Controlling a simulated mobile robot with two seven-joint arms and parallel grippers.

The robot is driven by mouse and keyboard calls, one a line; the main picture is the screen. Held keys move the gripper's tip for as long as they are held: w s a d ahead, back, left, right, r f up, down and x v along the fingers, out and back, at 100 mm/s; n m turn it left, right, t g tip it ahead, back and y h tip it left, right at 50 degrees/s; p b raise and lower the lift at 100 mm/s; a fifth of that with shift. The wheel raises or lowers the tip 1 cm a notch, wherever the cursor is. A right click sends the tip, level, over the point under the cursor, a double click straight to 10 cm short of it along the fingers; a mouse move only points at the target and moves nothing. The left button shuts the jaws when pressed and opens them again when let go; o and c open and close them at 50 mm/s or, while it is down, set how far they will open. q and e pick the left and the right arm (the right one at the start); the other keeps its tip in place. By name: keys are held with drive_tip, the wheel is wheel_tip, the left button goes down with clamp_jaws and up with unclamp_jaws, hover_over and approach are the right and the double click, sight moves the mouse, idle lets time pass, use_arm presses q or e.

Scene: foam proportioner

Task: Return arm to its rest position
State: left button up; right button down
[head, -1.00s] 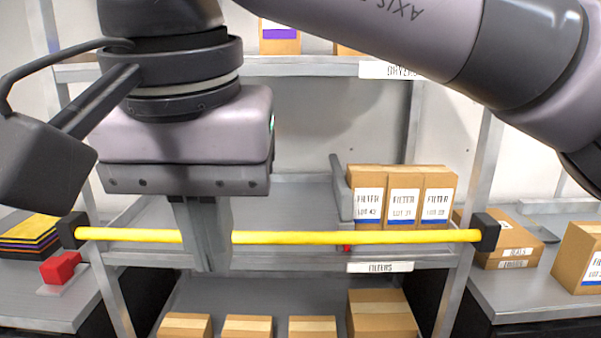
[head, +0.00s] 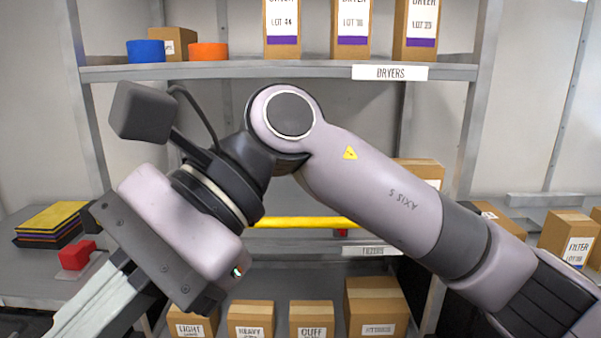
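My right arm comes in from the lower right, bends at an elbow in the middle of the head view and reaches down to the lower left. Its gripper (head: 92,305) points down and left, with the fingertips at or past the lower left edge, so I cannot tell whether they are apart. No held object shows. The yellow bar (head: 305,223) runs across the front of the middle shelf, behind and apart from my arm, which hides both its ends. My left gripper is not in view.
The upper shelf (head: 250,72) holds dryer boxes, a blue roll (head: 145,51) and an orange roll (head: 208,51). Several boxes (head: 376,308) stand on the lower shelf. A red block (head: 76,254) and a stack of coloured sheets (head: 48,224) lie on the left table.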

drive_tip(key=w+d+r+m+y, duration=0.1)
drive_tip(key=w+d+m+y, duration=0.1)
drive_tip(key=w+m+y, duration=0.5)
drive_tip(key=w+d+r+m+y, duration=0.2)
drive_tip(key=w+d+m+y, duration=0.1)
drive_tip(key=m+y, duration=0.65)
drive_tip(key=w+d+f+m+t+h+p, duration=0.1)
drive_tip(key=w+d+f+m+t+h, duration=0.35)
drive_tip(key=m+t, duration=0.9)
drive_tip(key=w+d+f+m+t+h, duration=0.2)
drive_tip(key=w+d+f+m+t, duration=0.35)
drive_tip(key=f+m+t, duration=0.6)
drive_tip(key=d+f+m+t+h, duration=0.1)
drive_tip(key=d+f+m+h, duration=0.3)
drive_tip(key=f+m+h, duration=0.3)
drive_tip(key=d+f+m+h, duration=0.4)
drive_tip(key=d+f+m, duration=0.1)
drive_tip(key=f+m, duration=0.45)
drive_tip(key=s+d+f+m+g+h, duration=0.2)
drive_tip(key=s+d+f+m+g, duration=0.1)
drive_tip(key=s+f, duration=0.5)
drive_tip(key=s+d+f+m+g+h+p, duration=0.1)
drive_tip(key=s+d+f+m+g+h, duration=0.2)
drive_tip(key=s+f, duration=0.5)
drive_tip(key=d+f+m+g, duration=0.1)
drive_tip(key=d+f+m, duration=0.1)
drive_tip(key=d, duration=0.1)
drive_tip(key=shift+s+d, duration=0.3)
drive_tip(key=shift+s, duration=0.1)
